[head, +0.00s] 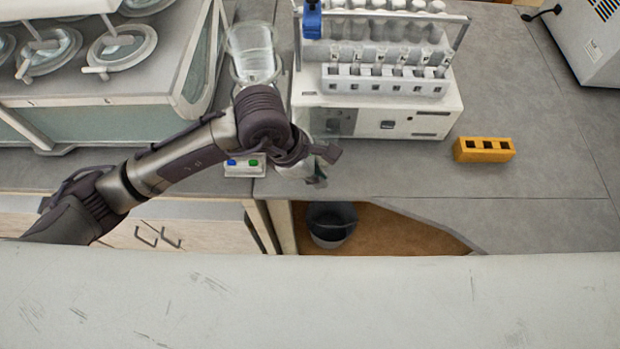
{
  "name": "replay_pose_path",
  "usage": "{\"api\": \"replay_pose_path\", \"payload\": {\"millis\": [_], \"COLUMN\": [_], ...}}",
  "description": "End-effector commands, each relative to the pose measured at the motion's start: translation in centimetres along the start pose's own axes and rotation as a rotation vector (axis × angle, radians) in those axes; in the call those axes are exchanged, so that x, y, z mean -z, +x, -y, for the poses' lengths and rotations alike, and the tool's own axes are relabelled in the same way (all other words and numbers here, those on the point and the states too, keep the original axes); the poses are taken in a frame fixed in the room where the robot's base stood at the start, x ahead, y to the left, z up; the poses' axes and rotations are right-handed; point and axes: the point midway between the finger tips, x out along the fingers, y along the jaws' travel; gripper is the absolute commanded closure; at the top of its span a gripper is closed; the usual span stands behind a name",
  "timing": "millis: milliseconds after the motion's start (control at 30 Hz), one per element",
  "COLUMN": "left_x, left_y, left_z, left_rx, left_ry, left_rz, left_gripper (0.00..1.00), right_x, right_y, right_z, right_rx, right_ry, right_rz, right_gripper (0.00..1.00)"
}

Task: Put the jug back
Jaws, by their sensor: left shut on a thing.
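My left gripper (318,165) is above the front edge of the grey bench, in front of the white machine. It points down and is shut on a pale thing (293,172). My wrist hides most of that thing, so I cannot tell whether it is the jug. A clear, jug-like vessel (252,48) stands on the bench behind my left wrist, between the two machines. My arm covers its lower part, and no handle shows. My right gripper is not in view.
A white machine (440,103) with a row of vials stands behind the gripper. A machine with round clear lids (125,45) is at left. A yellow block (484,149) sits on the right, with bare bench around it. A dark bucket (331,222) is on the floor.

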Motion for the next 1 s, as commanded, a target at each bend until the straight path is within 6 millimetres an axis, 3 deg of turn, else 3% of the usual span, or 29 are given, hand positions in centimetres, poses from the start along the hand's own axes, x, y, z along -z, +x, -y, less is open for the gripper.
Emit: {"api": "replay_pose_path", "payload": {"millis": [233, 433, 900, 1000], "left_x": [1.9, 2.9, 3.3, 3.3], "left_y": [0.6, 3.1, 4.3, 4.1], "left_z": [0.0, 0.2, 0.1, 0.1], "left_rx": [0.001, 0.002, -0.002, -0.001], "left_ry": [0.000, -0.001, 0.002, 0.001], "left_rz": [0.000, 0.001, 0.003, 0.002], "left_gripper": [1.00, 1.00, 1.00, 0.79], "right_x": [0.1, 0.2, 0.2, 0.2], "right_y": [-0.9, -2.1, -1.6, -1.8], "right_z": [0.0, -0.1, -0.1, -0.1], "right_rx": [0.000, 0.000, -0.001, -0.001], "right_ry": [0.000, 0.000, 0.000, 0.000], "right_rz": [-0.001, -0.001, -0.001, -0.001], "right_gripper": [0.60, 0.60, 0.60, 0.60]}}
